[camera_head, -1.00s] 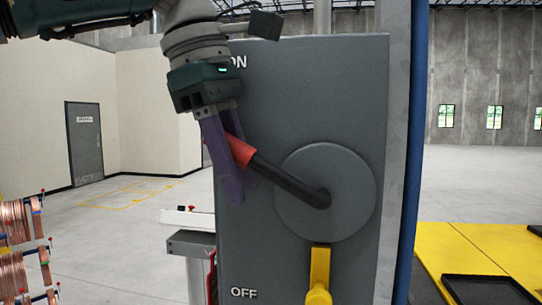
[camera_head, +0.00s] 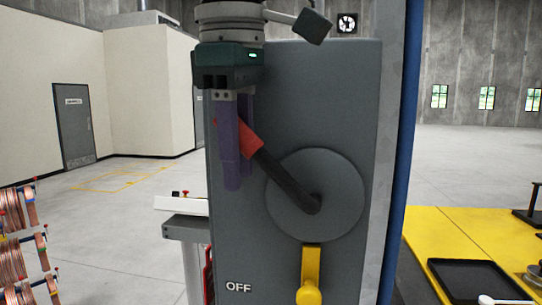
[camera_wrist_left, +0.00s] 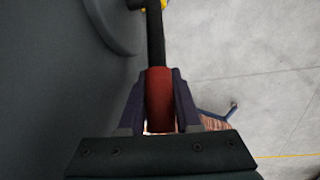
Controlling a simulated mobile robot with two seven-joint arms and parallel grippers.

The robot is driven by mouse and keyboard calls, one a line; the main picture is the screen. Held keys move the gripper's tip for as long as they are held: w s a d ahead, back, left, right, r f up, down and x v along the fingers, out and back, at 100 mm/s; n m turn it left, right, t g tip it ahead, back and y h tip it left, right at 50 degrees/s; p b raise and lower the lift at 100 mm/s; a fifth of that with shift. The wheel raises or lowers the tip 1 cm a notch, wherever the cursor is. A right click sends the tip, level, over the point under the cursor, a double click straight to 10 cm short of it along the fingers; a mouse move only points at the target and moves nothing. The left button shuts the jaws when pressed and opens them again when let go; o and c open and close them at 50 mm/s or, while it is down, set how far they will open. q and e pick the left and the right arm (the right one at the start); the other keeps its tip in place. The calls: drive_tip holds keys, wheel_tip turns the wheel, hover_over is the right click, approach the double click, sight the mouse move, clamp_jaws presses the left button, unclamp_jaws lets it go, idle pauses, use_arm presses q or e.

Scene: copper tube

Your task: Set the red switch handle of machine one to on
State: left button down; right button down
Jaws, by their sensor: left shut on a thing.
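The red switch handle (camera_head: 252,142) is the red grip at the end of a black lever (camera_head: 285,182). The lever runs from a round grey disc (camera_head: 342,195) on the grey switch box (camera_head: 310,90) up and to the left. My left gripper (camera_head: 236,180), with purple fingers, points down and is shut on the red grip. In the left wrist view the red handle (camera_wrist_left: 160,95) sits between both fingers. The OFF label (camera_head: 238,287) shows low on the box. The ON label is hidden behind my left arm. My right gripper is not in view.
A yellow lever (camera_head: 310,270) sticks out below the disc. A grey stand (camera_head: 188,230) is left of the box, and copper coils (camera_head: 20,235) are at the lower left. A blue post (camera_head: 403,150) runs along the box's right side. Open floor lies behind.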

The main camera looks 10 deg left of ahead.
use_arm(q)
drive_tip(key=c, duration=0.9)
unclamp_jaws()
drive_tip(key=shift+d, duration=0.2)
drive_tip(key=shift+a, duration=0.15)
